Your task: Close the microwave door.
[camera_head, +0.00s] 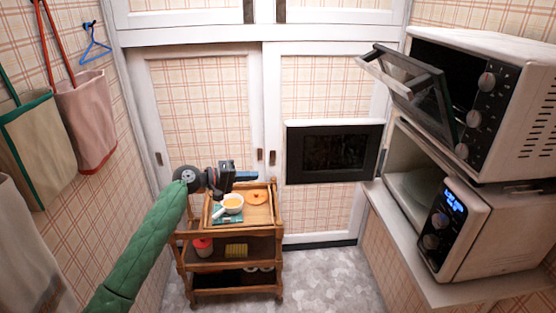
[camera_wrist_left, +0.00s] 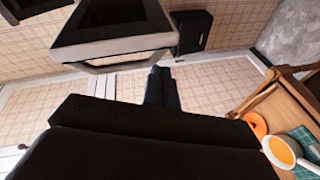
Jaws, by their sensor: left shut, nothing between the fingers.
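The microwave (camera_head: 478,235) stands on the shelf at the right, with a lit blue display and knobs. Its door (camera_head: 335,152), a dark panel with a pale top edge, stands swung open to the left, and its cavity is exposed. A dark panel that looks like this door (camera_wrist_left: 191,31) shows at the top of the left wrist view. My left gripper (camera_head: 246,176) is shut and empty, above the trolley and left of the door, apart from it. Its dark fingers (camera_wrist_left: 162,88) also show in the wrist view. My right gripper is not in view.
A toaster oven (camera_head: 505,100) sits above the microwave, its handled door (camera_head: 412,85) hanging partly open. A wooden trolley (camera_head: 267,186) carries a bowl (camera_head: 232,203) and an orange ring-shaped item (camera_head: 258,197). Bags (camera_head: 88,120) hang at left. Floor right of the trolley is clear.

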